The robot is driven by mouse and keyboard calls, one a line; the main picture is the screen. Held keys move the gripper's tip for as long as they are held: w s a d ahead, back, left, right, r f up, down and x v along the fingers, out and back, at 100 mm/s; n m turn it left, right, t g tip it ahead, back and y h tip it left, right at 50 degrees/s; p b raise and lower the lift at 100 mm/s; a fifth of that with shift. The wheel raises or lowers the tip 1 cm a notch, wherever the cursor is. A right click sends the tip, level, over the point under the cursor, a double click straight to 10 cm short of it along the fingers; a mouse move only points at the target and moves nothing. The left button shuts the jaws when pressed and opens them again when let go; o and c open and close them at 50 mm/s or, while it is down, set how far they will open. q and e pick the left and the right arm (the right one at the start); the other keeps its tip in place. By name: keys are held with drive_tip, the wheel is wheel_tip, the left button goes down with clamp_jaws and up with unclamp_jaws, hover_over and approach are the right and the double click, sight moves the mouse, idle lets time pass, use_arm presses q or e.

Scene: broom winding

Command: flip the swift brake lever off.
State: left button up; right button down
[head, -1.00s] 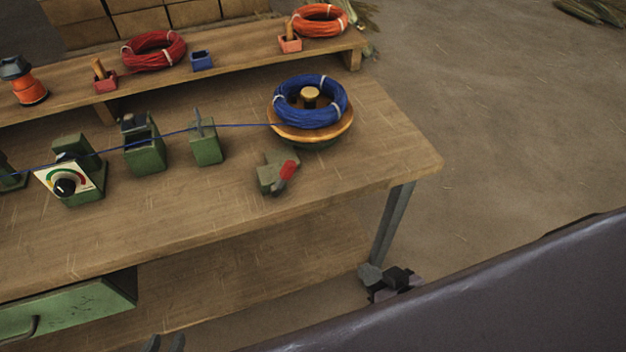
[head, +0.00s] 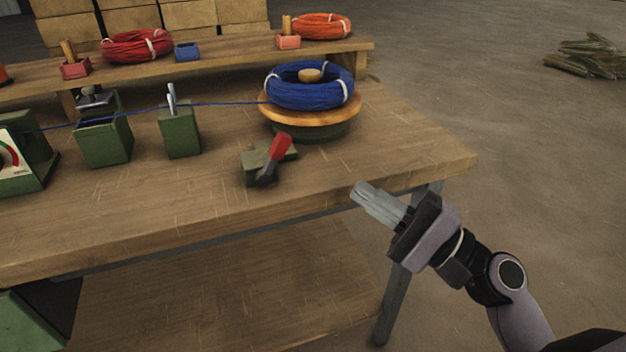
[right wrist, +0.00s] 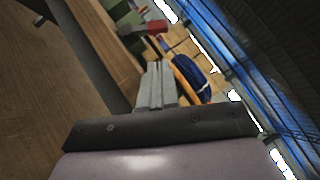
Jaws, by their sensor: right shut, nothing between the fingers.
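The swift brake lever (head: 278,147) has a red grip and a dark shaft and sits tilted on a small green block (head: 256,166) on the bench. Its red grip also shows in the right wrist view (right wrist: 151,27). Behind it stands the swift (head: 300,115), a wooden disc on a green base carrying a coil of blue cord (head: 310,87). My right gripper (head: 360,192) is shut and empty, off the bench's front edge, to the right of and below the lever, apart from it. In the right wrist view its fingers (right wrist: 157,80) point toward the lever. My left gripper is not in view.
The workbench (head: 400,160) has clear wood between the lever and its front edge. Green stands (head: 180,130) with a blue cord strung through stand to the left. A raised shelf behind holds a red coil (head: 137,45) and an orange coil (head: 320,27).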

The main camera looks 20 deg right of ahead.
sight(280, 146)
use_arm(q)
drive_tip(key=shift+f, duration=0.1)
use_arm(e)
drive_tip(key=shift+s+r+y, duration=0.15)
drive_tip(key=shift+r+y, duration=0.15)
drive_tip(key=shift+r, duration=0.05)
drive_tip(key=p+x, duration=0.3)
drive_tip(key=x, duration=0.5)
drive_tip(key=shift+w+a+r, duration=0.1)
drive_tip(key=shift+w+a, duration=0.05)
drive_tip(key=shift+w, duration=0.1)
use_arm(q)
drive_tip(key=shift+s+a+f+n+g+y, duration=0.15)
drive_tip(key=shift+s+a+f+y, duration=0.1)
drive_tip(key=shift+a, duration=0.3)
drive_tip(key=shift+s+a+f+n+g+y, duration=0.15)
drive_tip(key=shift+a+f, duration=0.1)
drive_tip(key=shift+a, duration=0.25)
use_arm(e)
drive_tip(key=shift+w+a+r, duration=0.15)
drive_tip(key=shift+w+a, duration=0.35)
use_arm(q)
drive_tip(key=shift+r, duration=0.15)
use_arm(e)
drive_tip(key=shift+r, duration=0.1)
